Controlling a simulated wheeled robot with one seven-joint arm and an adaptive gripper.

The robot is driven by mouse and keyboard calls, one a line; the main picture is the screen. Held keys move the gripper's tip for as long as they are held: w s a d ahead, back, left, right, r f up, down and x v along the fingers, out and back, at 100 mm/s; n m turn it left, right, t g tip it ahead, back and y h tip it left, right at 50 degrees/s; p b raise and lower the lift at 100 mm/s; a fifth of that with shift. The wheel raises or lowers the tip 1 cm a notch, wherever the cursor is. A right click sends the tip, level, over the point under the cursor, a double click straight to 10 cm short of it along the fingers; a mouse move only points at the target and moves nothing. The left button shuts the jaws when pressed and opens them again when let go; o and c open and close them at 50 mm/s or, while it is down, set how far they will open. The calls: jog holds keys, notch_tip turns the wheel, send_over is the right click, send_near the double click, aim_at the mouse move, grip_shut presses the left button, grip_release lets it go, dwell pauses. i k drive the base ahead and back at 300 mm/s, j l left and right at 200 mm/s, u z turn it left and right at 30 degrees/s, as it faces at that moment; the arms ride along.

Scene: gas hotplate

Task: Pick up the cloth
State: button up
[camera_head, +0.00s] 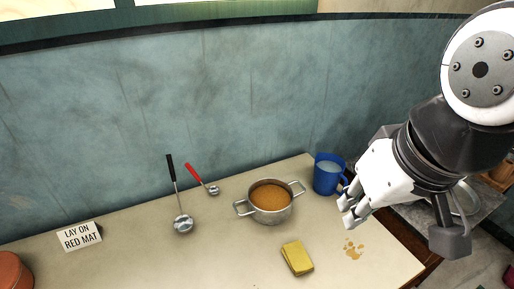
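A folded yellow cloth (297,258) lies on the pale counter, below the pot and left of a brown spill (354,248). My gripper (347,211) is above the counter's right part, up and right of the cloth and apart from it. Its two pale fingertips show with a small gap between them, and nothing is seen held in it. The blue mug is partly behind the gripper.
A two-handled pot (271,199) of orange-brown soup and a blue mug (327,176) stand close by. A black-handled ladle (181,222) and a red-handled ladle (212,190) are farther left. The counter (225,262) left of the cloth is clear.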

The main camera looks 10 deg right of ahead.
aim_at(294, 254)
jog(key=k+j+z, duration=0.25)
jog(key=j, duration=0.2)
jog(key=k+j+z, duration=0.2)
jog(key=j, duration=0.25)
jog(key=k+j+z, duration=0.25)
jog(key=j, duration=0.15)
jog(key=i, duration=0.1)
